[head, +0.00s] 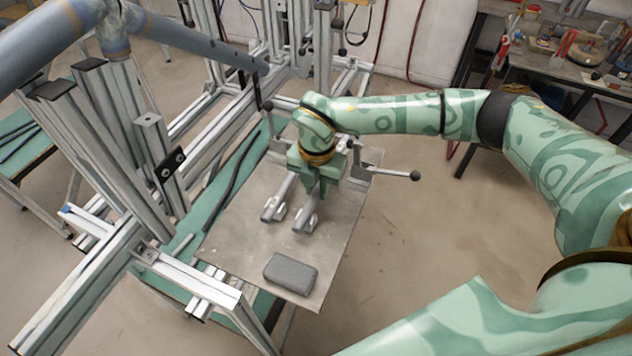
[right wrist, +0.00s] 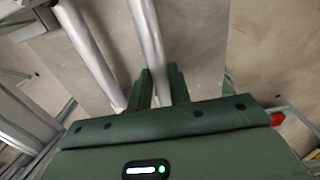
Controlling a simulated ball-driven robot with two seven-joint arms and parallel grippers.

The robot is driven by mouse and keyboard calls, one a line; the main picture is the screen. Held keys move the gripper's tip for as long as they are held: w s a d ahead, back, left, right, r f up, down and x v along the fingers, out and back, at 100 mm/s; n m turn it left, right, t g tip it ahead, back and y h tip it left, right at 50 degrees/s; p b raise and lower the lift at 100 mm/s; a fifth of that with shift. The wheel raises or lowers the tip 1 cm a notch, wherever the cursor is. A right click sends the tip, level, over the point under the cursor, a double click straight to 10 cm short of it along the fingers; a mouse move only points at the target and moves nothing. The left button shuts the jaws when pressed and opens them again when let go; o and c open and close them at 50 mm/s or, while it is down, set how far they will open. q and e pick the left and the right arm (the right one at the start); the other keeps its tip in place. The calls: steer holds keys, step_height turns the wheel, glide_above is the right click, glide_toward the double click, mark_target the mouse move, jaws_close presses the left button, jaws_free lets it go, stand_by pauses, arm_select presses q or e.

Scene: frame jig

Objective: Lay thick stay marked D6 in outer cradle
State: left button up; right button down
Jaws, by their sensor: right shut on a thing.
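My right gripper (head: 322,178) reaches down over a grey metal plate (head: 345,215). It is shut on a silver stay (head: 307,218); in the right wrist view this stay (right wrist: 148,40) runs between the two fingers. A second silver stay (head: 275,205) lies to the left of it, roughly parallel and apart from the gripper; it also shows in the right wrist view (right wrist: 84,45). The gripper hides the far parts of both stays. No D6 mark is legible, and I cannot tell which stay is thicker. I cannot pick out the outer cradle with certainty. My left gripper is not in view.
A dark grey block (head: 290,273) lies at the plate's near end. A black-knobbed handle (head: 414,175) sticks out on the right. Aluminium profiles (head: 130,270) and a grey-blue tube (head: 180,35) stand at left. A cluttered bench (head: 570,60) is at back right.

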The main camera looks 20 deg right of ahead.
steer(key=shift+f, duration=0.3)
steer(key=c, duration=1.2)
jaws_free()
step_height(320, 180, up, 16)
steer(key=p, duration=0.1)
steer(key=shift+r, duration=0.15)
